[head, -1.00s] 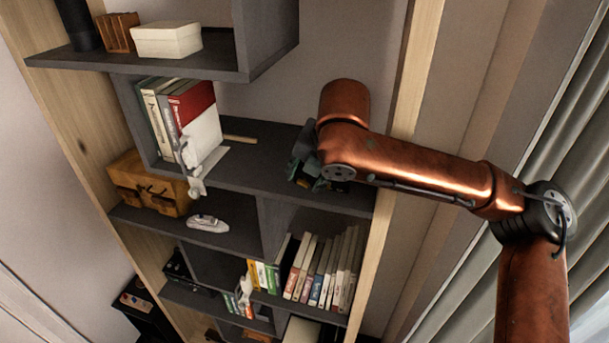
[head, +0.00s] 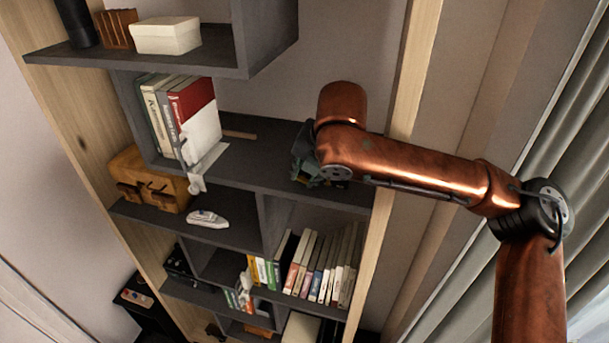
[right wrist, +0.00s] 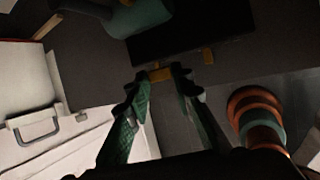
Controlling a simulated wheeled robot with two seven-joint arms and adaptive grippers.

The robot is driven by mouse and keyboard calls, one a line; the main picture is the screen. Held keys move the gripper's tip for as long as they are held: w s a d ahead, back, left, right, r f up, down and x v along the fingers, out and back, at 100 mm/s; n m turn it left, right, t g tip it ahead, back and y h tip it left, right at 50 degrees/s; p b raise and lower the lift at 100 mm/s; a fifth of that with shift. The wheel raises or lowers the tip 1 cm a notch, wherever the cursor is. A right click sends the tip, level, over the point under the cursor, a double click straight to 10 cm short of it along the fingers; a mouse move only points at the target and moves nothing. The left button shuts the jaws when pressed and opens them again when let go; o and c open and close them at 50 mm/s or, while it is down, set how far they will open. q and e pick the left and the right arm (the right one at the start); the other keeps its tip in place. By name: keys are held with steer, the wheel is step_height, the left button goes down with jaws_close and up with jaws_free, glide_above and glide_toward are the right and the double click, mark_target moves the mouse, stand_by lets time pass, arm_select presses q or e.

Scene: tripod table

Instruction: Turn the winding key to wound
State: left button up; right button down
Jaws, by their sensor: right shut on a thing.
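My right gripper (head: 304,160) is at the right end of the middle shelf in the head view, and the copper wrist hides much of what it works on. In the right wrist view its green fingers (right wrist: 162,82) are closed about a small yellow piece, seemingly the winding key (right wrist: 160,74). The key is at the lower edge of a dark, flat-faced object (right wrist: 185,32). A second small yellow piece (right wrist: 208,57) shows to the right of the fingertips. Any mark for wound is too dark to make out. My left gripper is not in view.
More books (head: 320,268) fill the compartment below.

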steer(key=shift+f+y+b, duration=0.2)
steer(key=shift+y+b, duration=0.1)
steer(key=shift+s+d+y, duration=0.1)
steer(key=shift+d+y, duration=0.05)
steer(key=shift+y, duration=0.25)
steer(key=shift+r, duration=0.1)
steer(key=c, duration=1.7)
jaws_free()
